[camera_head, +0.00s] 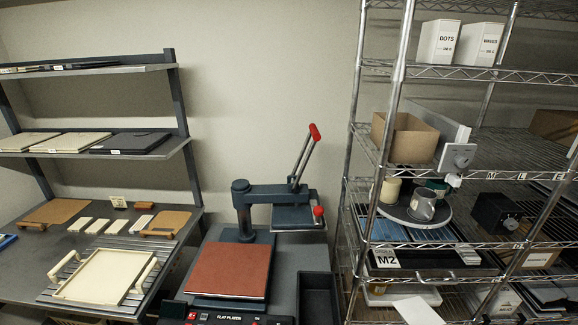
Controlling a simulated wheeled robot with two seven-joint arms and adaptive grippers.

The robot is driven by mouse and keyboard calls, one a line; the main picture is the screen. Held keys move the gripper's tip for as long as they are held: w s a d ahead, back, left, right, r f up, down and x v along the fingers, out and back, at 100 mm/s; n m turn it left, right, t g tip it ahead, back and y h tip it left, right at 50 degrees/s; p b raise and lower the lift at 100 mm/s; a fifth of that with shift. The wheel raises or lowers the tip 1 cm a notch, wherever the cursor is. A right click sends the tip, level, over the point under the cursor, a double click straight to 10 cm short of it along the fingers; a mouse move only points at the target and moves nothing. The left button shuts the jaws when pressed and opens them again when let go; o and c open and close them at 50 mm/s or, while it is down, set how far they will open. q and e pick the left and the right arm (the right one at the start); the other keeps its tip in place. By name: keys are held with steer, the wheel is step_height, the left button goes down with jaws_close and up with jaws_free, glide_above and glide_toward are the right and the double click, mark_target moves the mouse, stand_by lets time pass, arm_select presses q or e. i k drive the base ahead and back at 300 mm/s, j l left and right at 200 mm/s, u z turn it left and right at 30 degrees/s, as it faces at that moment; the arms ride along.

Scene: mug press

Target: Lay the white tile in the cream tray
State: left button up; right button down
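The cream tray (103,275) has two raised side handles and lies on a slatted rack on the left bench. Its inside looks empty. Several small white pieces (97,226) lie in a row behind it, between two brown boards. A larger flat white panel (418,310) sits low on the wire shelving at the right, cut off by the frame's bottom edge. I cannot tell which of these is the white tile. Neither of my grippers is in view.
A press with a red-brown plate (230,268) and a red-tipped lever (306,155) stands in the middle. A dark bin (317,297) is beside it. The wire shelving (405,237) at the right holds boxes and a round tray (401,209) with mugs.

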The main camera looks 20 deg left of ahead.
mark_target(99, 285)
steer(key=k+j+u, duration=0.1)
steer(key=j, duration=0.65)
steer(key=k+j, duration=0.15)
steer(key=j, duration=0.55)
steer(key=k+j+u, duration=0.15)
steer(key=j, duration=1.35)
steer(key=k+j, duration=0.2)
steer(key=j, duration=0.15)
steer(key=k+j+u, duration=0.1)
steer(key=j, duration=0.3)
steer(key=k+j, duration=0.2)
steer(key=j, duration=0.15)
steer(key=k+j, duration=0.2)
steer(key=j, duration=0.2)
steer(key=i+j, duration=0.1)
steer(key=j+u, duration=0.05)
